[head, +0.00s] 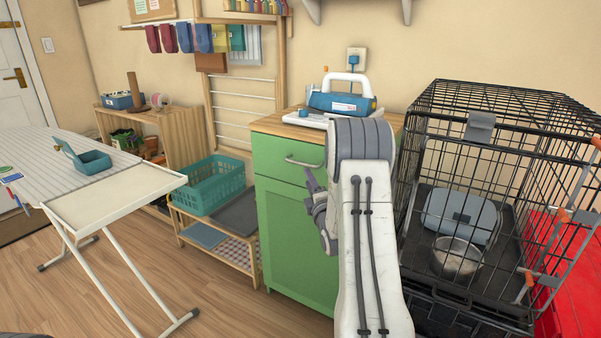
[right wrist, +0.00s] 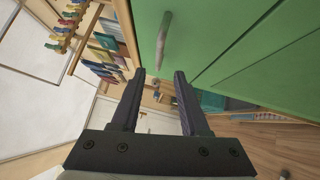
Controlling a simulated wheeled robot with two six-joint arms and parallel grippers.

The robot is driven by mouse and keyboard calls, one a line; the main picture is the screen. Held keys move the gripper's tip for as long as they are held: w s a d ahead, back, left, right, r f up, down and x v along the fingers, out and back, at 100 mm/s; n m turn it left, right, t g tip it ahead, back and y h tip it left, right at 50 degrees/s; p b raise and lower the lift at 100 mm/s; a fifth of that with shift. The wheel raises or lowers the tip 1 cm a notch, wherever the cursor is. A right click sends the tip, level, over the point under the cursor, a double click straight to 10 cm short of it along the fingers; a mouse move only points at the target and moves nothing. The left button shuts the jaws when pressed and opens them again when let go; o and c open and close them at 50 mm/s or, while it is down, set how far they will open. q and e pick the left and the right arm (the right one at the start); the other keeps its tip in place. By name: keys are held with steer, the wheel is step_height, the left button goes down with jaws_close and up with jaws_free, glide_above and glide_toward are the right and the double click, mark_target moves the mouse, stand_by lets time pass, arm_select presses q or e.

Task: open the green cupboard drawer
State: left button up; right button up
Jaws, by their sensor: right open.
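The green cupboard (head: 285,235) stands at the middle of the head view, partly hidden behind my right arm. Its drawer (head: 270,152) is at the top and looks shut. The drawer has a pale metal bar handle (head: 303,162), which also shows in the right wrist view (right wrist: 163,42). My right gripper (head: 311,180) is just in front of the cupboard, close below the handle in the head view. In the right wrist view its two fingers (right wrist: 158,76) are apart with nothing between them, and the handle lies beyond their tips. My left gripper is not in view.
A blue-and-white appliance (head: 342,100) sits on the cupboard top. A black wire crate (head: 470,150) stands close on the right. A low bench with a teal basket (head: 212,186) is on the left, and an ironing board (head: 110,200) farther left. Floor before the cupboard's left side is clear.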

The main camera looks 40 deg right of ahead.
mark_target(301, 164)
steer(key=x, duration=0.9)
steer(key=shift+w, duration=0.35)
jaws_close()
stand_by(0.9)
